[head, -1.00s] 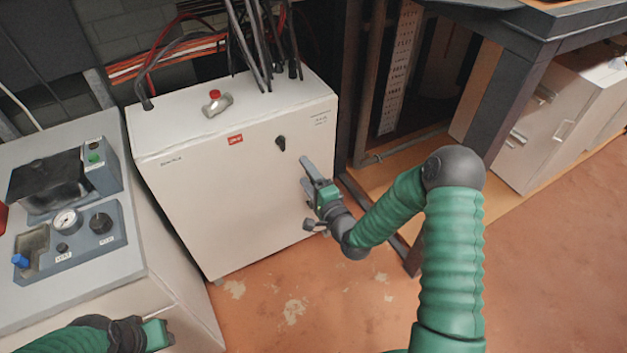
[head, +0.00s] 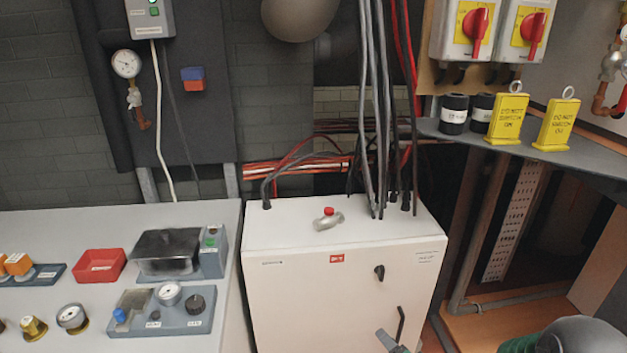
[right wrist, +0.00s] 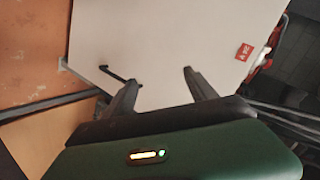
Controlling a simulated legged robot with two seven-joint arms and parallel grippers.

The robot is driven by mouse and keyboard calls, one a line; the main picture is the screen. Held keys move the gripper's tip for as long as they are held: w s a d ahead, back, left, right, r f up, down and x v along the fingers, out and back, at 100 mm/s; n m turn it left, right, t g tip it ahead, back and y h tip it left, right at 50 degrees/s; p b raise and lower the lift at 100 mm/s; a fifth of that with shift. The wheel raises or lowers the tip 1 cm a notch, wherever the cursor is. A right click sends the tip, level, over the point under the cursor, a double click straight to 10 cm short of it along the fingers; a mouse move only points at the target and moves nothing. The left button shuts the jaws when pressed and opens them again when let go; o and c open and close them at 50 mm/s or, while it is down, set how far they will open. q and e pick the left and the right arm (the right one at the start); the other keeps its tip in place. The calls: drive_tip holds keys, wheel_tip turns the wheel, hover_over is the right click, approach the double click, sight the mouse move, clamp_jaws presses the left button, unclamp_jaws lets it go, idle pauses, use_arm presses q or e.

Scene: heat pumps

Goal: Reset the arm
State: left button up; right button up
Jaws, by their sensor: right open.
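My right gripper (right wrist: 160,78) is open and empty in the right wrist view, its two fingers apart in front of the white cabinet (right wrist: 165,35). A black handle (right wrist: 118,75) on the cabinet front shows near the left finger. In the head view, only the grey finger part of the right gripper (head: 390,341) shows at the bottom edge, just below the black handle (head: 400,325) of the cabinet (head: 310,300). The cabinet door looks closed. Part of my right arm shows at the bottom right. My left gripper is out of view.
A grey bench (head: 90,225) with gauges and a red tray (head: 100,265) stands left of the cabinet. A fitting with a red cap (head: 328,219) lies on the cabinet top. Cables rise behind it. A shelf at right holds yellow tags (head: 508,118) and black cylinders (head: 454,113).

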drive_tip(key=s+a+r+n+g+h, duration=0.15)
drive_tip(key=s+n+g, duration=0.35)
drive_tip(key=s, duration=0.5)
drive_tip(key=s+a+r+n+g+h, duration=0.15)
drive_tip(key=s+n+g, duration=0.35)
drive_tip(key=s, duration=0.6)
wheel_tip(320, 180, up, 18)
drive_tip(key=y+p, duration=0.1)
drive_tip(key=p, duration=1.7)
drive_tip(key=shift+w+d+r, duration=0.15)
drive_tip(key=shift+w+r, duration=0.05)
